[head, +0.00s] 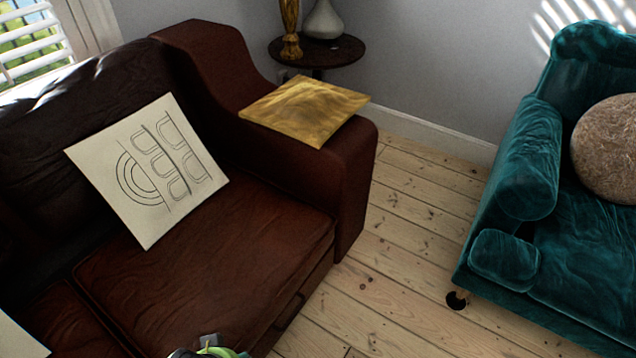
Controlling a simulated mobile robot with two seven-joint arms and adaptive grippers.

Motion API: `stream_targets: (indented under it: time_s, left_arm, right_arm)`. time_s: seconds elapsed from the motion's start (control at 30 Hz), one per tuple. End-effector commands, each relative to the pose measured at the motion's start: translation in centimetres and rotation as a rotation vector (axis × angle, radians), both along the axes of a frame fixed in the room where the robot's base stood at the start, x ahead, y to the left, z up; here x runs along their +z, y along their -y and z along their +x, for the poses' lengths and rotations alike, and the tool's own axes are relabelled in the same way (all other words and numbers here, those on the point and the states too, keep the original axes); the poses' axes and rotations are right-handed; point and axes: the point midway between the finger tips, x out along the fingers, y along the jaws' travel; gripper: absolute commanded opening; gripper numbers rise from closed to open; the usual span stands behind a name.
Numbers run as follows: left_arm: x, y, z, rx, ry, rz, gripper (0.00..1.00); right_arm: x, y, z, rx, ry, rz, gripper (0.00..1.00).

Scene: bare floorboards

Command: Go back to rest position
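A small grey and green piece (210,350) pokes up at the bottom edge, in front of the brown sofa. A gold cushion (304,110) lies flat on top of the right armrest of the brown leather sofa (215,285). A white cushion (150,170) with a black line pattern leans against the sofa's backrest.
A teal velvet sofa (520,190) with a round beige cushion (608,150) stands at the right. A dark round side table (345,52) holds a grey vase (323,20) and a gold figure (290,30). Bare floorboards (400,250) lie clear between the sofas.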

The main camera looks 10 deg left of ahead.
Motion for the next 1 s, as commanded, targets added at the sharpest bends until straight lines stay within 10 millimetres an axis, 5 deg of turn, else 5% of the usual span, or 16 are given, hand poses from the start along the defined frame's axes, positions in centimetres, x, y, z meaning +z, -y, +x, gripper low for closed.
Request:
stream_targets:
  time_s: [0.27, 0.47, 0.7, 1.0]
  left_arm:
    - [-4.2, 0.1, -0.2, -0.007, -0.04, 0.002, 0.49]
    - [-9.1, -0.1, -2.4, -0.014, -0.083, 0.006, 0.49]
    - [-14.0, -1.0, -8.6, -0.026, -0.139, 0.013, 0.49]
    - [-15.9, -2.6, -17.0, -0.038, -0.186, 0.021, 0.49]
  right_arm:
    - [-4.2, -0.1, -0.2, 0.005, -0.039, -0.002, 0.46]
    - [-9.1, 0.1, -2.4, 0.013, -0.082, -0.006, 0.46]
    - [-14.0, 1.0, -8.6, 0.025, -0.137, -0.013, 0.46]
    - [-15.9, 2.6, -16.9, 0.037, -0.184, -0.021, 0.46]
